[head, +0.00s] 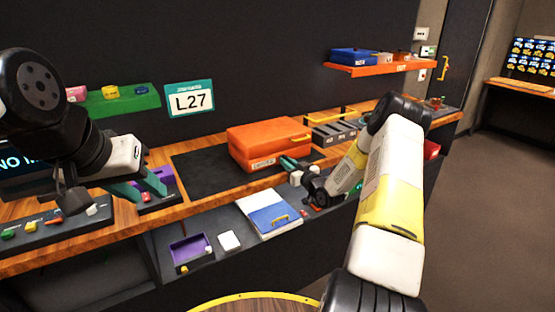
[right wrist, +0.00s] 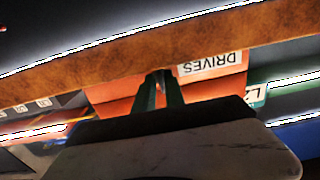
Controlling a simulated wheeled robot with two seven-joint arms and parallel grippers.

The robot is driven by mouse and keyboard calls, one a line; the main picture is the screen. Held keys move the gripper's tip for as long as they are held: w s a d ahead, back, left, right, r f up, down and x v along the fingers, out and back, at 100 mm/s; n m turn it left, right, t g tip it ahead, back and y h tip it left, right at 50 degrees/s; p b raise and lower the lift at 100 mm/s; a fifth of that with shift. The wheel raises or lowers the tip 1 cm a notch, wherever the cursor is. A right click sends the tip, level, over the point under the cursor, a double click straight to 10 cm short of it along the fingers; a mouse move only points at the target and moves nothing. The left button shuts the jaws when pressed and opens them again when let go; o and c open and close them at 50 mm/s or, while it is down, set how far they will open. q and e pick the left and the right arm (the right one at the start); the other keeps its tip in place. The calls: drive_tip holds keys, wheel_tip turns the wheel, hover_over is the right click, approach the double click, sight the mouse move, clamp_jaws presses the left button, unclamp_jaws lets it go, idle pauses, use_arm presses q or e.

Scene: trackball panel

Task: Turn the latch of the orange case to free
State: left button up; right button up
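The orange case (head: 262,137) lies closed on a dark mat on the bench, with a white DRIVES label (head: 263,161) on its front. A yellow bar (head: 300,138) shows at its right end; I cannot tell if it is the latch. My right gripper (head: 286,162) is at the case's front, right of the label, its teal fingers slightly apart. In the right wrist view, the fingers (right wrist: 160,75) point at the case front (right wrist: 205,88) beside the upside-down label. A small reddish part shows between the tips, too small to identify. My left gripper (head: 142,186) is open and empty, left of the mat.
A dark grey slotted box (head: 334,133) stands right of the case. The dark mat (head: 205,165) is clear left of the case.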

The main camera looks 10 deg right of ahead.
drive_tip(key=v, duration=0.7)
drive_tip(key=shift+s+d, duration=0.15)
drive_tip(key=shift+s, duration=0.2)
drive_tip(key=shift+r, duration=0.15)
